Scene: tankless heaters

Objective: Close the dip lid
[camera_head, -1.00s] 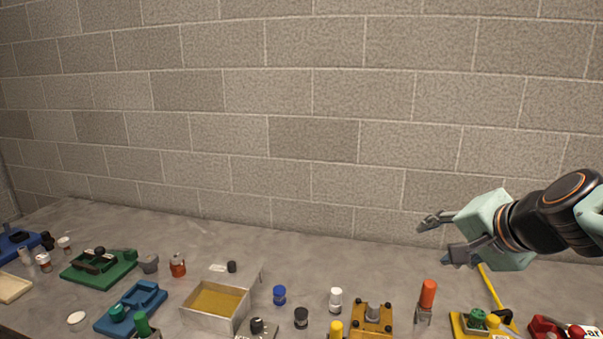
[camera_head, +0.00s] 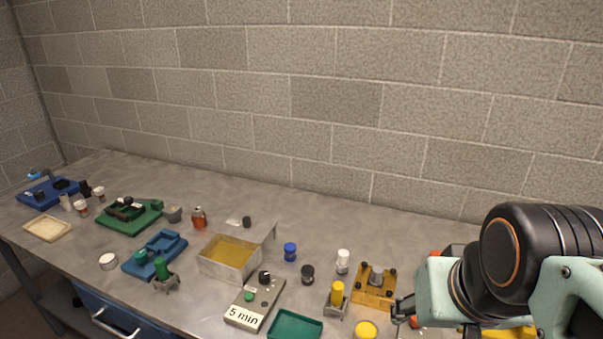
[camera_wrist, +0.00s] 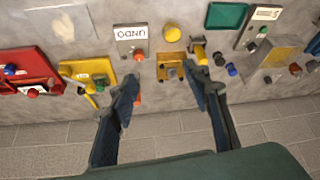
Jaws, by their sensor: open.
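A metal dip box (camera_head: 212,269) with an amber-yellow inside (camera_head: 232,250) stands open near the middle of the bench in the head view. A grey panel (camera_head: 262,232), apparently its lid, stands raised at the back, with a black knob (camera_head: 247,222) near it. The box also seems to show at the right of the wrist view (camera_wrist: 272,60). My gripper (camera_head: 401,309) is well to the right of the box, near the yellow fixture, and partly hidden by my wrist. In the wrist view my gripper (camera_wrist: 160,76) has its fingers wide apart, with nothing held between them.
A yellow fixture (camera_head: 374,298), a white bottle (camera_head: 343,261), a black cap (camera_head: 308,273) and a blue cap (camera_head: 290,251) stand between my gripper and the box. A "5 min" timer box (camera_head: 253,306) and a green tray (camera_head: 295,325) lie in front. The bench's back strip is mostly clear.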

